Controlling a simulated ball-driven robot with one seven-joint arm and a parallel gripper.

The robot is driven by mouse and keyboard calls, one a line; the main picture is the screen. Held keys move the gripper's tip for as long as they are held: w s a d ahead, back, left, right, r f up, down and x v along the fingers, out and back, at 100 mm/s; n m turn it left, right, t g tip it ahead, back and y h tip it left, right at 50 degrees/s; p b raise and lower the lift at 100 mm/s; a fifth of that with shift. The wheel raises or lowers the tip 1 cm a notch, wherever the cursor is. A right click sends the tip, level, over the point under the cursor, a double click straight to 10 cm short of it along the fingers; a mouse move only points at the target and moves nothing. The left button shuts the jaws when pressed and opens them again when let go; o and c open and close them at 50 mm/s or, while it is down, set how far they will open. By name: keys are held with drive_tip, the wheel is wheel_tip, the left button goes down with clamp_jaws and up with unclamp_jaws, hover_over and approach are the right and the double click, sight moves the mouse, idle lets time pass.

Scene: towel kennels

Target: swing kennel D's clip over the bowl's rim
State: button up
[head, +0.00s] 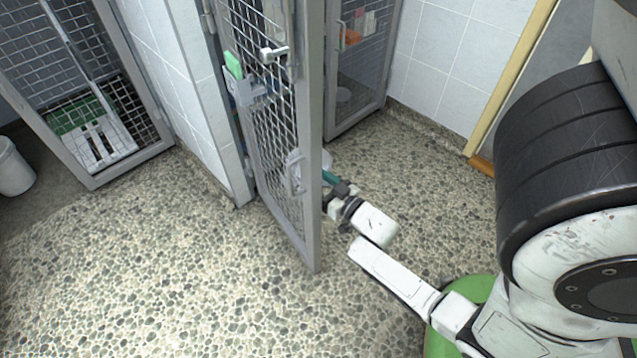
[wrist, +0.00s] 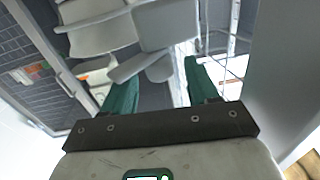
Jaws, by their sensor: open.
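A kennel door (head: 305,130) of grey frame and wire mesh stands swung open; I cannot read a letter on it. A pale rounded thing, seemingly the bowl (head: 327,160), shows at the door's right edge, partly hidden by the frame. My gripper (head: 330,178), with teal fingers, is beside it, low at the door. In the wrist view my gripper (wrist: 160,85) is open, its two fingers apart. A pale grey lever, likely the clip (wrist: 140,64), lies just beyond and between the fingertips, with broad pale plates behind it. I cannot tell whether the fingers touch it, nor see the bowl's rim clearly.
A kennel with a slatted white panel (head: 98,140) is at left, near a white bucket (head: 14,168). Tiled wall (head: 445,50) stands behind my arm. Pebbled floor (head: 170,270) is clear in front.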

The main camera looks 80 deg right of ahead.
drive_tip(key=c, duration=1)
drive_tip(key=shift+c, duration=0.2)
